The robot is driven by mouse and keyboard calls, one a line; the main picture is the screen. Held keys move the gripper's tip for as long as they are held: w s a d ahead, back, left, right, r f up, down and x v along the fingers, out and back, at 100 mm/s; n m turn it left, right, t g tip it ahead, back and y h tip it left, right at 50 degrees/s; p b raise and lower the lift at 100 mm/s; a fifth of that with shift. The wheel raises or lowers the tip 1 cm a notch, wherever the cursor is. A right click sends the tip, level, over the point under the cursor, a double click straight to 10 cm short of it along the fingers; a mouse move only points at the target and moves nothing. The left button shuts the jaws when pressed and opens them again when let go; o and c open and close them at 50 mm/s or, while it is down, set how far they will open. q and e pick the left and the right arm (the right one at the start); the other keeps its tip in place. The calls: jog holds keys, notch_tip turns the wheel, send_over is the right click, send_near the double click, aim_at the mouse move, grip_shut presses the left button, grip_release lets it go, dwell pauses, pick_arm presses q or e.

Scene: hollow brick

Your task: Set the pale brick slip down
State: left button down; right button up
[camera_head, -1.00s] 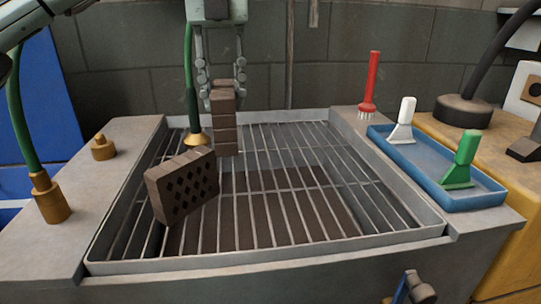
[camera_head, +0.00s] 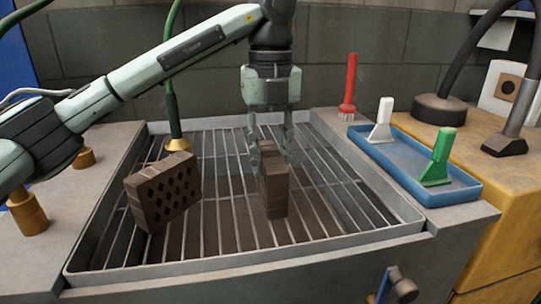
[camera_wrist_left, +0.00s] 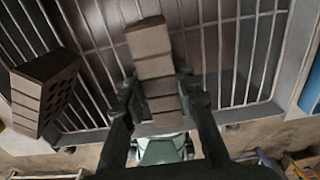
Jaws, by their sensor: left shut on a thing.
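My left gripper (camera_head: 270,154) reaches over the metal grate from above, its two fingers shut on the upper part of a long upright brick slip (camera_head: 275,195). The slip looks brown in the head view and paler grey-brown in the left wrist view (camera_wrist_left: 152,62), marked by cross joints. There the gripper (camera_wrist_left: 158,84) has a finger on each side of it. I cannot tell whether its lower end touches the grate. A brown hollow brick (camera_head: 160,192) with diamond holes stands to the left on the grate, apart from the slip. My right gripper is not in view.
The barred grate (camera_head: 240,240) has free room around the slip, inside a raised grey rim. A blue tray (camera_head: 415,168) holding a white scraper (camera_head: 382,120) and a green scraper (camera_head: 438,158) lies right. A red brush (camera_head: 349,88) stands behind it.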

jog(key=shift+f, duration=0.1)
pick_arm(q)
jog(key=c, duration=1.6)
grip_release()
jog(key=shift+f, duration=0.1)
jog(key=o, duration=0.4)
jog(key=shift+o, duration=0.2)
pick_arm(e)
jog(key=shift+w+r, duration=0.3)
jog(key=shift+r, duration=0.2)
